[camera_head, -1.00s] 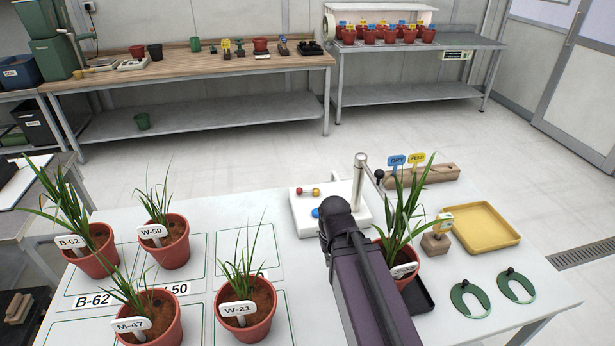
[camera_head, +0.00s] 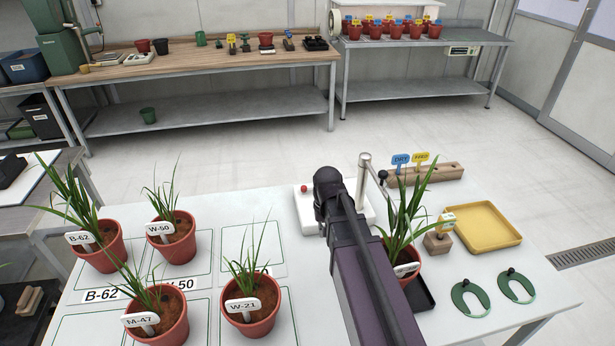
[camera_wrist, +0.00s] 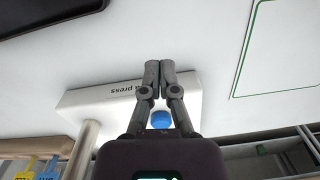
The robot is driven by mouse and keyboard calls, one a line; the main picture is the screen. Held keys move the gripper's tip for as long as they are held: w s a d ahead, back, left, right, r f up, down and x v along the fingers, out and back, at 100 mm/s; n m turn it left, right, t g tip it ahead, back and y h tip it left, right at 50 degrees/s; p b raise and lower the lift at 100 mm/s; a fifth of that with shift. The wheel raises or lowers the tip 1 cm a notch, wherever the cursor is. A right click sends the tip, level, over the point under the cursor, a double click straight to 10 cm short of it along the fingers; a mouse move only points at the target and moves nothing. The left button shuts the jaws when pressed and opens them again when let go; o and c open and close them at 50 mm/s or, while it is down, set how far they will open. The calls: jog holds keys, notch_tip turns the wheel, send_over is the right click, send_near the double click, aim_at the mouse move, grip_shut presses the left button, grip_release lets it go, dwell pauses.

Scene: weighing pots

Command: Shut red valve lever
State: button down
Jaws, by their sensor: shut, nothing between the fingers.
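A white box (camera_head: 305,215) stands on the table left of a metal post (camera_head: 363,180). A small red knob (camera_head: 304,188) shows on its left side in the head view; its lever is too small to make out. My arm covers much of the box there. In the wrist view the box (camera_wrist: 85,100) carries lettering ending in "press", and a blue knob (camera_wrist: 160,119) shows between my finger links. My gripper (camera_wrist: 158,70) is shut and empty, with its tips over the box edge. The red knob is not visible in the wrist view.
A potted plant (camera_head: 403,232) stands on a black tray (camera_head: 420,295) right of my arm. Labelled pots, including W-21 (camera_head: 250,318), stand to the left. A wooden block with tags (camera_head: 435,174), a yellow tray (camera_head: 483,230) and green U-shaped pieces (camera_head: 468,300) lie to the right.

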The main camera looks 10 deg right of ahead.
jog(key=w+d+r+m+p, duration=0.1)
jog(key=w+r+m+p, duration=0.1)
jog(key=w, duration=0.8)
jog(key=w+d+r+m+g+p, duration=0.1)
jog(key=w+r+p, duration=0.2)
jog(key=w, duration=0.7)
jog(key=w+d+r+m+y+p, duration=0.1)
jog(key=w+r+m+p, duration=0.1)
jog(key=w, duration=0.8)
notch_tip(320, 180, up, 2)
jog(key=shift+w+d+r+m+g+p, duration=0.2)
jog(key=shift+w+d+m+g+p, duration=0.1)
jog(key=shift+p, duration=0.25)
jog(key=shift+s+a+f, duration=0.1)
jog(key=shift+f, duration=0.1)
jog(key=b+x, duration=0.9)
jog(key=b, duration=0.1)
jog(key=shift+s+a+f, duration=0.1)
jog(key=shift+f, duration=0.25)
jog(key=shift+s+a, duration=0.6)
jog(key=shift+s, duration=0.2)
jog(key=shift+s+a, duration=0.55)
jog(key=shift+s, duration=0.3)
jog(key=shift+s+a+f, duration=0.1)
jog(key=shift+s+a, duration=0.35)
jog(key=shift+s, duration=0.3)
jog(key=shift+w, duration=0.1)
